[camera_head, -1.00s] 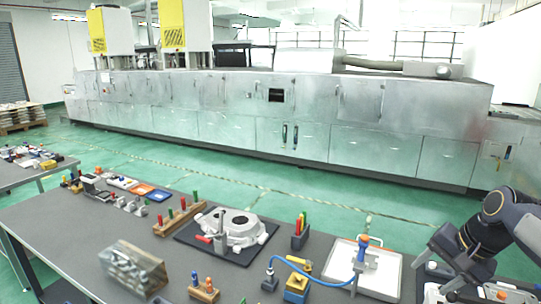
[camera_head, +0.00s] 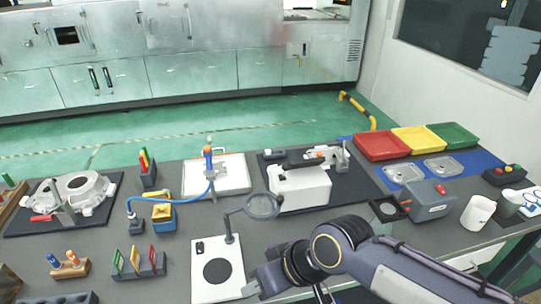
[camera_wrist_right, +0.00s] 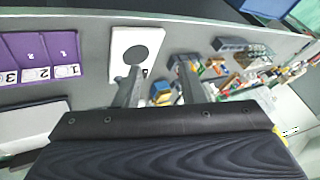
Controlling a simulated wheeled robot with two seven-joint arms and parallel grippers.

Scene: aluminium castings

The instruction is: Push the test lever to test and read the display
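A white box-shaped fixture (camera_head: 300,190) stands on a dark mat at the back middle of the table in the head view. A dark handle-like bar (camera_head: 303,160) lies across its top, with a grey upright clamp at its right end. A grey box (camera_head: 430,207) with a red knob stands to the right; I cannot tell which part is the test lever, and no display is readable. My right gripper (camera_head: 258,281) is low at the front, beside the white plate with a black disc (camera_head: 217,272). In the wrist view its fingers (camera_wrist_right: 157,78) are apart and empty. My left gripper is not in view.
A magnifier (camera_head: 263,206) on a bent arm rises between the right gripper and the fixture. Red (camera_head: 381,146), yellow and green trays stand at the back right. A white cup (camera_head: 477,212) is at the right. A blue hose (camera_head: 170,197) curves at the left.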

